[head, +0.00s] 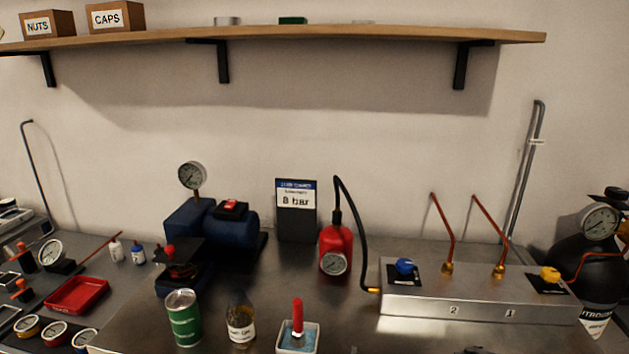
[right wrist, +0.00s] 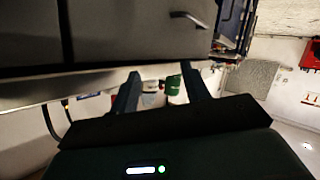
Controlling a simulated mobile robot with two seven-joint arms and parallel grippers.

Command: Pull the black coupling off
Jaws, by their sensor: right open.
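A black coupling (head: 336,216) appears to sit on top of the red gauge bottle (head: 335,246), at the end of a black hose (head: 361,222). The hose arches over and down to a brass fitting (head: 373,290) on the left end of the grey manifold block (head: 430,302). The bottle stands upright on the steel bench, its round dial facing me. My right gripper (right wrist: 161,71) shows only in the right wrist view, fingers apart with nothing held between them. The coupling cannot be made out there. My left gripper is in neither view.
A green can (head: 184,318), a brown bottle (head: 240,322) and a tray with a red-handled tool (head: 297,325) stand at the front. A blue pump (head: 228,226) is behind. In the right wrist view, a dark drawer front (right wrist: 140,30) is close to the fingers.

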